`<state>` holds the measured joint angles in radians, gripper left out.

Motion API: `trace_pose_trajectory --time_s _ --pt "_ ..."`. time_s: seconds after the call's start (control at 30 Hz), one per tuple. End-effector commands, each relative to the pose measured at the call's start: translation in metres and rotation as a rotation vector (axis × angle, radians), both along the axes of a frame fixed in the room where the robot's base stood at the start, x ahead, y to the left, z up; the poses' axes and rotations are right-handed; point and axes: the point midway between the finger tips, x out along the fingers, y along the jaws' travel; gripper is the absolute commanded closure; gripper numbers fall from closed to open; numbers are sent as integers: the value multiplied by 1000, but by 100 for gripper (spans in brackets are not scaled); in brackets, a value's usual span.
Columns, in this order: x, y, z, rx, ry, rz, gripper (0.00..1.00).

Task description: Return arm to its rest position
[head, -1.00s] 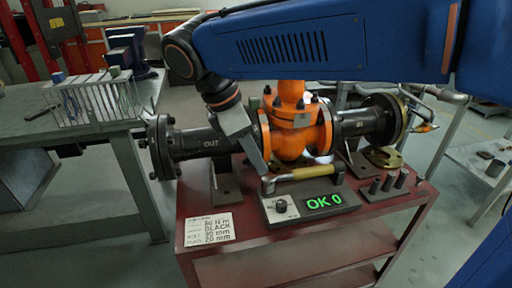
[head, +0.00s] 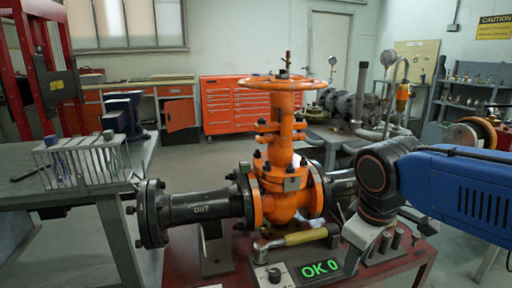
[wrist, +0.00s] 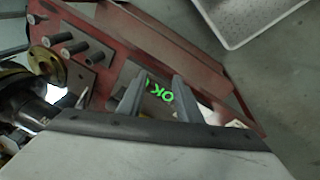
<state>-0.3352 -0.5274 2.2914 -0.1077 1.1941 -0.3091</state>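My blue arm (head: 450,185) reaches in from the right side of the head view. My gripper (head: 352,268) hangs from its dark wrist, pointing down over the right part of the red bench. In the wrist view my gripper (wrist: 159,76) has its two grey fingers apart, with nothing held between them. The orange gate valve (head: 285,180) with its handwheel stands left of the arm. A wrench with a yellow grip (head: 306,237) lies at the valve's foot, beside the display box (head: 275,275) reading "OK 0". The display also shows beyond the fingers in the wrist view (wrist: 158,90).
Dark pegs (head: 398,238) stand on a plate right of my gripper; they also show in the wrist view (wrist: 75,47). A grey table (head: 60,192) with a wire rack is at left. A light tray (wrist: 245,15) is at the wrist view's top. Open floor lies behind the valve.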

Motion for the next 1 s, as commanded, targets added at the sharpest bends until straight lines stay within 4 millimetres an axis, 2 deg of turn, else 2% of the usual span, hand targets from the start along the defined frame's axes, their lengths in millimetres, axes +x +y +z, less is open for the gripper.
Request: trace_pose_trajectory --time_s 0.03,0.2,0.4,0.63,1.0 --pt "-7 -12 -6 24 -22 -70 68" --pt "-27 -39 -26 109 -94 -296 68" --pt "-47 -60 -48 193 -168 -518 68" --pt "-56 -69 -60 236 -208 -630 68" --pt "-56 -70 -60 238 -210 -635 68"
